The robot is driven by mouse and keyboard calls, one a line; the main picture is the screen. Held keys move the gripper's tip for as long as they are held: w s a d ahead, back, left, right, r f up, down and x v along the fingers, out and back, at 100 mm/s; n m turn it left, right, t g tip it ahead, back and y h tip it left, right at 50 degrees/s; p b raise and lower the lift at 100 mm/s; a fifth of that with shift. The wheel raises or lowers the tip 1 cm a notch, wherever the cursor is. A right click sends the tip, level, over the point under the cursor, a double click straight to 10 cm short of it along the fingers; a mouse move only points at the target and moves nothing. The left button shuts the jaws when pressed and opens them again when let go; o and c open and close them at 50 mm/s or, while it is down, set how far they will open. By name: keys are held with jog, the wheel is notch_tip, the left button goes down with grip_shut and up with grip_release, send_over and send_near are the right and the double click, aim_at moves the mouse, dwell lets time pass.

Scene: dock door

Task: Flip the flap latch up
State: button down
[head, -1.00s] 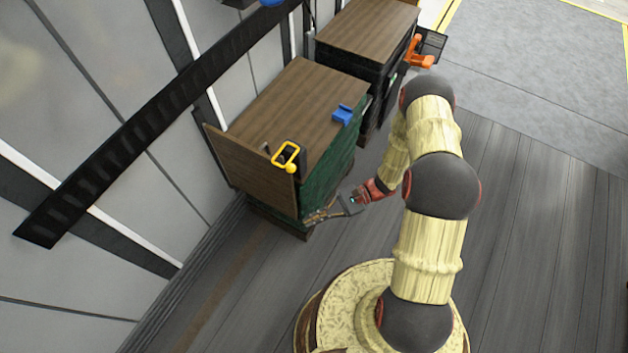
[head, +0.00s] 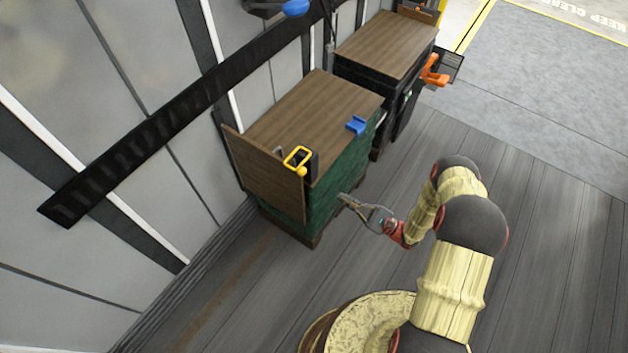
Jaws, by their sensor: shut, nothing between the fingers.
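A yellow loop handle (head: 297,158) on a small black block sits at the near corner of a wood-topped green cabinet (head: 328,203), by its upright wooden end board. A blue bracket (head: 356,125) sits on the top's right edge. An orange handle (head: 433,72) is on the dark cabinet behind. Which of these is the flap latch I cannot tell for sure. My gripper (head: 343,199) is shut and empty. It is low beside the green cabinet's right side, below and right of the yellow handle, apart from it. Whether its tip touches the green side is unclear.
A second, dark cabinet (head: 384,44) with a wooden top stands behind the green one. A ribbed black rail (head: 180,128) runs along the panelled wall at left. The plank floor (head: 540,220) to the right is open, with a grey mat (head: 555,110) beyond.

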jog(key=shift+a, duration=0.15)
jog(key=s+r+x, duration=0.1)
jog(key=r+x, duration=0.1)
jog(key=x, duration=1)
jog(key=shift+a+r, duration=0.2)
jog(key=shift+r, duration=0.2)
